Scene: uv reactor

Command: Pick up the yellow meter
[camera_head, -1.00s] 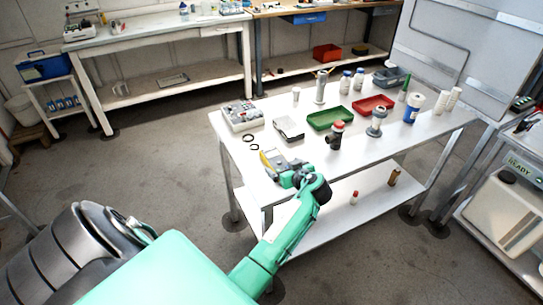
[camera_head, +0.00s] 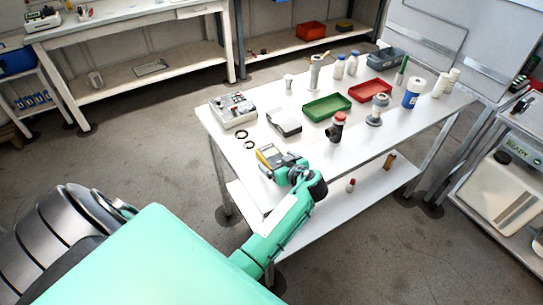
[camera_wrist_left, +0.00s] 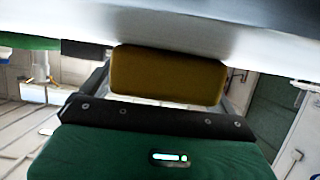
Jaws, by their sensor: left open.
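The yellow meter (camera_head: 267,156) lies on the white table (camera_head: 232,161) near its front left edge, its grey face showing in the head view. My left gripper (camera_head: 285,164) is low over the table at the meter's right end and is open. In the left wrist view, the meter (camera_wrist_left: 168,76) shows as a dull yellow block just in front of the gripper's palm. The fingers are partly hidden, and I cannot tell whether they touch the meter. My right gripper is not in view.
A grey device box (camera_head: 233,110), two black rings (camera_head: 241,134) and a grey case (camera_head: 284,122) lie behind the meter. A dark fitting with a red cap (camera_head: 337,127) stands to the right. Green (camera_head: 327,106) and red (camera_head: 370,90) trays sit farther back.

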